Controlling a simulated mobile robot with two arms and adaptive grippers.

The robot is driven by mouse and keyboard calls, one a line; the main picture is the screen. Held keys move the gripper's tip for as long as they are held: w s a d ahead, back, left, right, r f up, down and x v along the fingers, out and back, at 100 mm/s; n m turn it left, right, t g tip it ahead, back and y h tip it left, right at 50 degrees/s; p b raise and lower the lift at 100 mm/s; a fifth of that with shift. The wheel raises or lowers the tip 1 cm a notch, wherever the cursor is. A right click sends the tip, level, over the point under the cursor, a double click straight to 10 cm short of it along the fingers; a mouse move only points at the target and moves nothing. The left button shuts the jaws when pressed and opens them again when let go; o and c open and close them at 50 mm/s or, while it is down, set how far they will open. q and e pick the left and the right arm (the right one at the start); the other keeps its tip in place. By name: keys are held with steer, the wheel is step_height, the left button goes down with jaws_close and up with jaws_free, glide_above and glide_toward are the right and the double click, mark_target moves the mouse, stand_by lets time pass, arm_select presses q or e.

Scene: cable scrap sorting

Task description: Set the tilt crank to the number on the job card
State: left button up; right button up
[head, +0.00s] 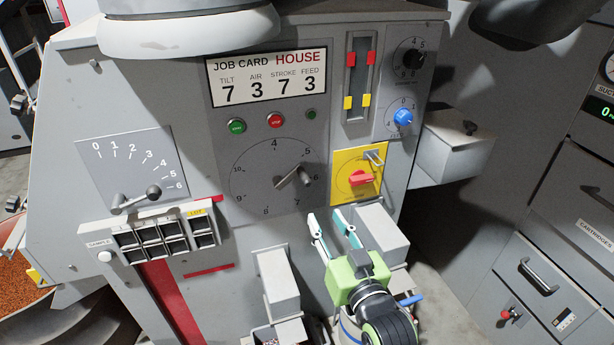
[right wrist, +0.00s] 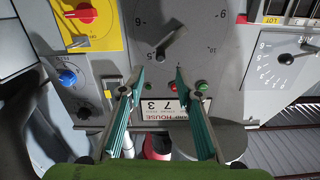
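The crank (head: 290,176) sits on a round dial (head: 252,192) in the middle of the machine panel; its arm slants to the upper right, and the mark it points at is hard to read. Dial numbers 4, 7, 8, 9 and 10 show. The job card (head: 268,77) reads tilt 7, air 3, stroke 7, feed 3. My right gripper (head: 333,228) is open and empty, below and right of the dial, apart from the crank. In the right wrist view the crank (right wrist: 172,44) shows upside down beyond the open fingers (right wrist: 157,82). My left gripper is out of view.
A yellow plate with a red switch (head: 361,179) is right of the dial. A blue knob (head: 403,117) and black knob (head: 411,57) sit above it. A lever (head: 136,198) on a 0-6 scale is left, above a sample rack (head: 163,240). Grey boxes (head: 276,279) project below.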

mark_target(308, 185)
steer(key=p+x, duration=0.1)
steer(key=x, duration=0.8)
steer(key=r+p+x, duration=0.1)
steer(key=x, duration=0.3)
steer(key=shift+w+a+p, duration=0.15)
steer(key=shift+w+p, duration=0.2)
steer(key=shift+w, duration=0.05)
jaws_close()
